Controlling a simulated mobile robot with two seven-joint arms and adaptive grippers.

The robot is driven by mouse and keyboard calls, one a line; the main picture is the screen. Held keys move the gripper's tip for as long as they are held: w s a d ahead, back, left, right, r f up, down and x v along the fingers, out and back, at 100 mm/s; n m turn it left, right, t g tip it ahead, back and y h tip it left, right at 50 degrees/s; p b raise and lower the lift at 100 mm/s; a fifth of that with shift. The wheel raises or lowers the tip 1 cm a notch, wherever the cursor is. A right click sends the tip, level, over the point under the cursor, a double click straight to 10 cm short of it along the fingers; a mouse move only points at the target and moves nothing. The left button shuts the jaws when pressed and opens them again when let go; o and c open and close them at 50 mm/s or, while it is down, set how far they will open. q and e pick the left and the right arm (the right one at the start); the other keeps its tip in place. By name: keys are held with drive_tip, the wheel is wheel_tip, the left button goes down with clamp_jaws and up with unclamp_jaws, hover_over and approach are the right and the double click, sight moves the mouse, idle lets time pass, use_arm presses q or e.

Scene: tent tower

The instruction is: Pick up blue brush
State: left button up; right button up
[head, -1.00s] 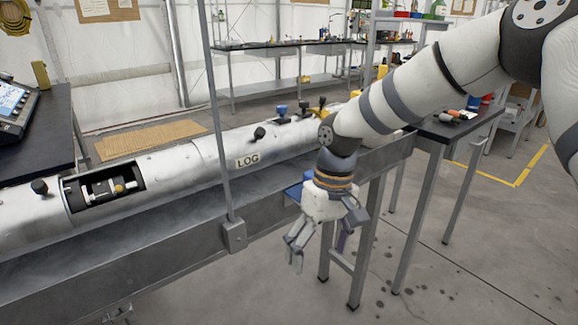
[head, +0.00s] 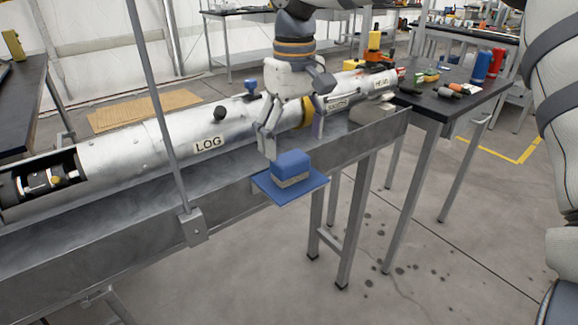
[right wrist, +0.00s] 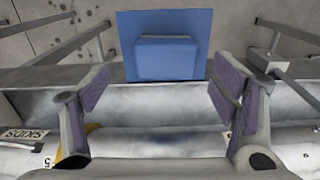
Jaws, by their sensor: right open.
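The blue brush (head: 291,166) has a blue top and a grey-brown bristle layer below. It lies on a small blue shelf (head: 263,183) that sticks out from the front of the metal bench. In the right wrist view the brush (right wrist: 166,58) shows from above, at the top centre on the blue shelf (right wrist: 126,28). My right gripper (head: 292,140) is open and empty, pointing down just above and behind the brush. In the wrist view its fingers (right wrist: 165,85) are spread apart, with the brush beyond them. My left gripper is not in view.
A long silver tube (head: 115,145) marked LOG lies along the metal bench (head: 130,223). A thin upright pole (head: 157,95) stands at the bench front, left of the shelf. A dark table (head: 460,102) with tools is on the right. The floor before the shelf is clear.

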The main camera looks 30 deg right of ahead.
sight(290, 157)
drive_tip(key=f, duration=0.4)
drive_tip(key=shift+a+f, duration=0.3)
drive_tip(key=shift+f, duration=0.1)
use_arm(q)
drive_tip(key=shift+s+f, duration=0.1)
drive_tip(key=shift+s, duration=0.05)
use_arm(e)
drive_tip(key=shift+c, duration=0.6)
drive_tip(key=c, duration=1.1)
drive_tip(key=shift+r, duration=0.1)
wheel_tip(290, 157, up, 4)
drive_tip(key=shift+f, duration=0.2)
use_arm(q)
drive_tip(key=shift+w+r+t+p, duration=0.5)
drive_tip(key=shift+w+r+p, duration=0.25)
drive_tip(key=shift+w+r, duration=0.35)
use_arm(e)
drive_tip(key=s+a+r, duration=0.2)
drive_tip(key=a+r, duration=0.1)
drive_tip(key=s+a+r, duration=0.3)
drive_tip(key=a, duration=0.1)
drive_tip(key=s+a+r, duration=0.3)
drive_tip(key=a, duration=0.1)
drive_tip(key=shift+s+r, duration=0.15)
drive_tip(key=shift+s, duration=0.1)
